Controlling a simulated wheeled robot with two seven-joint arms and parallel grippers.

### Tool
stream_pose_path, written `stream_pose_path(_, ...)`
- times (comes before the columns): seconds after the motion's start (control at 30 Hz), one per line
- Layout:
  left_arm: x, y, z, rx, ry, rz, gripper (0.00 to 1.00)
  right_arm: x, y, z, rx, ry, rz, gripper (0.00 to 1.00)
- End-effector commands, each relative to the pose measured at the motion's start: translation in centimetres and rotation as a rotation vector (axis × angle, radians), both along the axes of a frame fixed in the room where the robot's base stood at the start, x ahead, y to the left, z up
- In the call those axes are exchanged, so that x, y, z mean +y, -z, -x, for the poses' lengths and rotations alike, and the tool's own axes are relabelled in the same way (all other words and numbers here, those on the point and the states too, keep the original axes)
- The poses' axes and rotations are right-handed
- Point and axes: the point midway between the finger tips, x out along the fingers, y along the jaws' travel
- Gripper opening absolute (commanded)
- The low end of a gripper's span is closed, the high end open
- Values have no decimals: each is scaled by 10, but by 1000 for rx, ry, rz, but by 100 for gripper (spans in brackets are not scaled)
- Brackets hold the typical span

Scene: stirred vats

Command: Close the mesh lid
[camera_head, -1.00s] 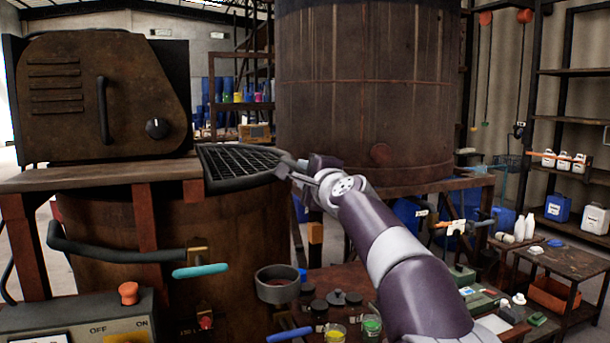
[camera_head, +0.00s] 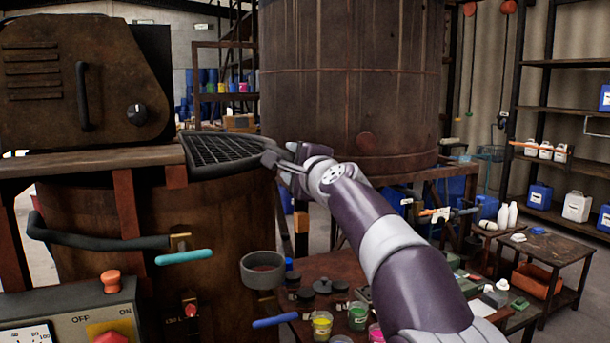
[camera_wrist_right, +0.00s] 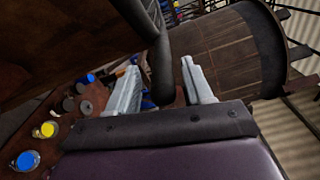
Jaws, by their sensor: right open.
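The mesh lid (camera_head: 222,150) is a dark grid with a thick dark rim, on top of the rusty vat (camera_head: 150,225) at left. It looks close to level; I cannot tell whether it is fully down. My right gripper (camera_head: 272,158) is at the lid's right end. In the right wrist view, my right gripper (camera_wrist_right: 160,66) is open, and a dark curved bar (camera_wrist_right: 162,75), seemingly the lid's rim or handle, passes between its fingers. I cannot tell if the fingers touch it. My left gripper is not in view.
A rusty housing (camera_head: 80,85) with a handle and knob stands behind the lid at left. A large wooden vat (camera_head: 350,80) stands behind my right arm. Below are a grey cup (camera_head: 262,270), several paint jars and a control box (camera_head: 75,310).

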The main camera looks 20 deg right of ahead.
Motion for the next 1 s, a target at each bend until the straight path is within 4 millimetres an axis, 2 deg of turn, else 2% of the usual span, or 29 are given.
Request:
stream_pose_path(0.03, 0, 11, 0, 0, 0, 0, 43, 0, 4, 12, -3, 1, 1, 51)
stream_pose_path(0.1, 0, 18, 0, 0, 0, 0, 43, -1, 5, 28, -2, -1, 0, 51)
stream_pose_path(0.3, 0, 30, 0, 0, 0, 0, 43, -2, 4, 73, -1, 0, 0, 51)
stream_pose_path(0.43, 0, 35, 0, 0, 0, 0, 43, -3, 3, 93, 2, 0, 0, 51)
stream_pose_path(0.6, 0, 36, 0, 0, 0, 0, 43, -3, 3, 104, 3, -2, -1, 51)
stream_pose_path(1.0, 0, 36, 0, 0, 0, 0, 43, -3, 2, 104, 3, -2, -1, 51)
